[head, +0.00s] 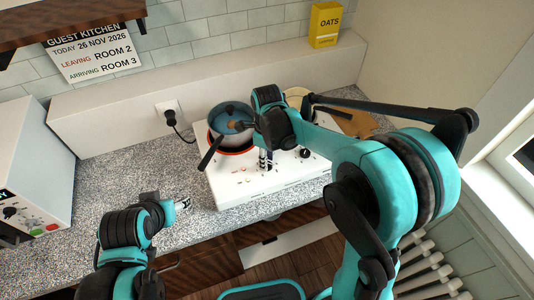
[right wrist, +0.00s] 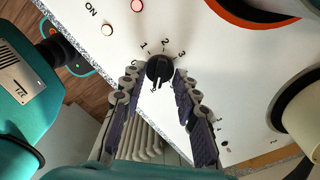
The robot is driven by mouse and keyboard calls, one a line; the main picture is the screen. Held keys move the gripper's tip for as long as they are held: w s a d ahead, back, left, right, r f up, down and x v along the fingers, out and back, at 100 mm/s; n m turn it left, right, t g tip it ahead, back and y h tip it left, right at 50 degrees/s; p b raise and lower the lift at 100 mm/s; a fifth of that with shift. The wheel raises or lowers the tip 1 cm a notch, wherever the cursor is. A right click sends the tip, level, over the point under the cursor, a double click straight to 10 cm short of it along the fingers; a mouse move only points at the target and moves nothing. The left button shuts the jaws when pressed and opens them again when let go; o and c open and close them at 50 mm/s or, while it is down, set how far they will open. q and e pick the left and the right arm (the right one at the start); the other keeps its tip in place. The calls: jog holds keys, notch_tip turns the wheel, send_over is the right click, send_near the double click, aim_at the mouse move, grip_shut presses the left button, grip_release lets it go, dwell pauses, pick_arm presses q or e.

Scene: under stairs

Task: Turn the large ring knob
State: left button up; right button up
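In the head view the right gripper (head: 265,160) is over the hob's front (head: 240,190) and hides that knob. Another black knob (head: 305,153) shows to its right. A blue pot (head: 230,115) stands on the orange-rimmed large ring (head: 236,151). My left gripper (head: 182,204) is over the counter, away from the hob; its opening is unclear.
A cream pan (head: 297,95) stands at the back right of the hob, near a wooden board (head: 357,122). The pot's dark handle (head: 209,153) sticks out toward the front left. A white appliance (head: 35,165) stands at far left. The counter (head: 130,165) between is clear.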

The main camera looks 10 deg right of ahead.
notch_tip(320, 180, up, 12)
dwell(0.4)
jog(key=shift+f, duration=0.1)
jog(key=s+d+f+n+t+b, duration=0.3)
jog(key=s+n, duration=0.4)
jog(key=n, duration=0.5)
jog(key=s+d+f+n+t+b, duration=0.3)
jog(key=s+f+n, duration=0.4)
jog(key=n, duration=0.6)
jog(key=shift+s+d+t, duration=0.5)
jog(key=shift+d+t, duration=0.1)
jog(key=shift+d, duration=0.35)
